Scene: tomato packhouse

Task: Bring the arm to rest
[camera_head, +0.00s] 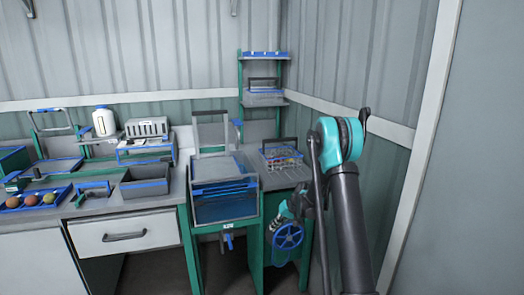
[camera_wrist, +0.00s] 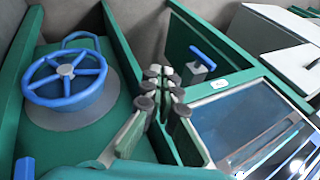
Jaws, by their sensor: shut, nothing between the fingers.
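My arm stands at the right of the head view, bent over at its teal elbow joint with the forearm hanging down. My gripper (camera_wrist: 163,82) shows in the wrist view with its fingers together and nothing between them. In the wrist view the handwheel (camera_wrist: 66,78) sits on a green housing to the left of the fingers. I cannot tell how far the fingers are from the housing.
A blue-fronted machine (camera_head: 224,207) stands left of the arm; its glassy panel (camera_wrist: 240,115) is right of the fingers. A bench with a fruit tray (camera_head: 62,198) and grey bin (camera_head: 146,188) extends left. A wall is close on the right.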

